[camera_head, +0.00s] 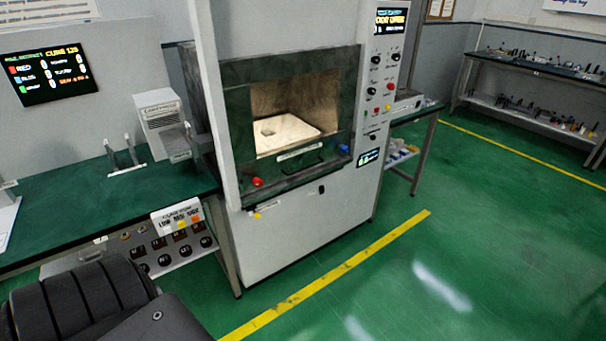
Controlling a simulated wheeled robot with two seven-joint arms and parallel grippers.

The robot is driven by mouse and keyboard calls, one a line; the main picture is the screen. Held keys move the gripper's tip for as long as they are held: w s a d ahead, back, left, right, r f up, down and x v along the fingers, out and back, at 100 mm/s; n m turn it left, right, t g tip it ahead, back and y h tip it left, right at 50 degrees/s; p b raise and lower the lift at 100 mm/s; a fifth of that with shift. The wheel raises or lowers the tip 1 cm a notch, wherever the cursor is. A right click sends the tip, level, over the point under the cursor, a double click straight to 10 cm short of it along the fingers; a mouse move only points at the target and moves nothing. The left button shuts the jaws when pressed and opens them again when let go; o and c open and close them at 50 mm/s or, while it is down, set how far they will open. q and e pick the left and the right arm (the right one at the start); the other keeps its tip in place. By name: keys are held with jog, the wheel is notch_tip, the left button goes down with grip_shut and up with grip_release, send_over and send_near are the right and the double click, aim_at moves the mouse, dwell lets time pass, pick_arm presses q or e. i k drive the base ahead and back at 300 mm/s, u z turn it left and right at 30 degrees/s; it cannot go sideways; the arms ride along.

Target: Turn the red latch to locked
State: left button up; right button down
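The red latch (257,182) is a small red knob at the lower left of the dark green frame around the chamber opening of the machine (290,228). A similar blue knob (343,149) sits at the lower right of that frame. The latch is too small to tell which way it is turned. The chamber is lit, with a pale tray (287,131) inside. Neither of my grippers shows in the head view.
A green-topped bench (60,225) stands left of the machine, with a grey box (160,122) on it. A control panel (386,85) runs up the machine's right side. A yellow line (340,272) crosses the open green floor in front. Another bench (540,75) stands at far right.

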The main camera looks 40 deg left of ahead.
aim_at(258, 182)
jog(key=z, duration=0.3)
jog(key=i, duration=0.8)
jog(key=u, duration=0.75)
jog(key=i, duration=0.8)
jog(key=u, duration=0.8)
